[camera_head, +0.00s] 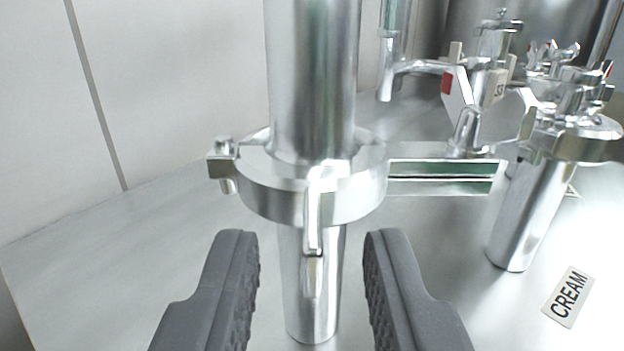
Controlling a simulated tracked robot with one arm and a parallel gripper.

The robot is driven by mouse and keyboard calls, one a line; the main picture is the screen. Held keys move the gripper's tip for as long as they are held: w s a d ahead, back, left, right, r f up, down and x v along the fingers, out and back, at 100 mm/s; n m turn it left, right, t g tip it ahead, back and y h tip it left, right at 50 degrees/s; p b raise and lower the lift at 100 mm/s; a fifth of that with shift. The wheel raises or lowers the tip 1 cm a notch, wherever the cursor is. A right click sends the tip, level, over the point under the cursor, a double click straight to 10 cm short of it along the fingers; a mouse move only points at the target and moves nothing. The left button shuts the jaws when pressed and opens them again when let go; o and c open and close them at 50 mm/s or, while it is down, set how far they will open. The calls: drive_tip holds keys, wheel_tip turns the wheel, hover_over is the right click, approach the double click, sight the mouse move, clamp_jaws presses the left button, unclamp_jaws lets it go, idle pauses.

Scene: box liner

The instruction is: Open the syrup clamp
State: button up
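A shiny metal clamp (258,194) rings a vertical steel pipe (313,75) in the middle of the view. A hinge bolt sits at its left side, and a narrow lever (313,225) hangs down its front. No syrup label is visible, so I cannot tell from lettering that this is the syrup clamp. My gripper (312,255) is open, its two dark grey padded fingers left and right of the lower pipe and the lever's lower end. Neither finger visibly touches them.
A flat metal bar (442,177) extends right from behind the clamp. Another clamped pipe (530,213) stands at right beside a CREAM label (569,296). More valves and fittings (490,75) crowd the back right. The steel surface (130,270) at left is clear, before a pale wall.

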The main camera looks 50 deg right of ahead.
drive_tip(key=shift+x, duration=0.95)
drive_tip(key=shift+r, duration=0.1)
clamp_jaws()
